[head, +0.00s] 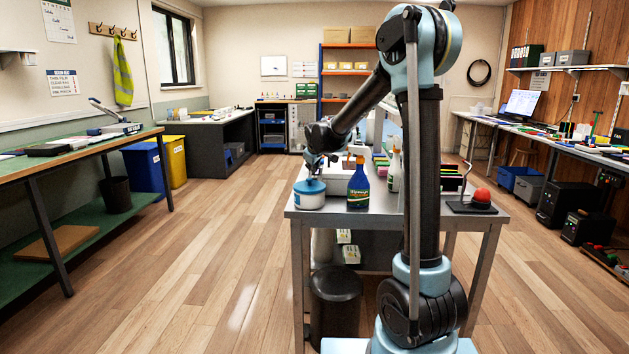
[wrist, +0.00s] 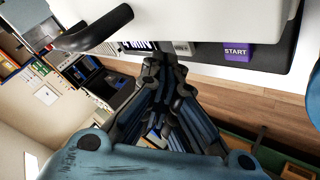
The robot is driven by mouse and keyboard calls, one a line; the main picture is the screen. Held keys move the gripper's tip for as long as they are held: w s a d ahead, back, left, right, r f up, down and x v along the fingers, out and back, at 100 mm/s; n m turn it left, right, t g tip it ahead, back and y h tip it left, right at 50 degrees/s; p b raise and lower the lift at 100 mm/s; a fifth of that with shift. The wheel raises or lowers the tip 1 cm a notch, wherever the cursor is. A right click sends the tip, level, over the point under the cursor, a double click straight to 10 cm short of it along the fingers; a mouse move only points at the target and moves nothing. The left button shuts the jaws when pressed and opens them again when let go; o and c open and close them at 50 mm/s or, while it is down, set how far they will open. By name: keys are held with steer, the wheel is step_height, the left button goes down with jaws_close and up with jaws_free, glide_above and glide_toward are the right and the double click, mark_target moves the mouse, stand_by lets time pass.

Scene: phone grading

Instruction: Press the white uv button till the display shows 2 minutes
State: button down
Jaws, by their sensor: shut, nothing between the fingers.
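A white machine (wrist: 190,22) with a dark front panel fills the top of the wrist view. The panel has a purple START button (wrist: 237,52), a small pale button (wrist: 182,47) with unclear lettering, and a display (wrist: 140,46) where "MIN" shows; its digit is not clearly readable. My gripper (wrist: 158,62) is shut and empty, its fingertips close to the panel, just below the display and left of the pale button. Contact cannot be told. In the head view my gripper (head: 315,172) is over the left part of the metal table; the panel is not visible there.
Floor is free to the left.

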steer(key=shift+f, duration=0.15)
steer(key=shift+f, duration=0.2)
steer(key=shift+f, duration=0.45)
stand_by(0.9)
steer(key=shift+r, duration=0.85)
steer(key=shift+r, duration=2.5)
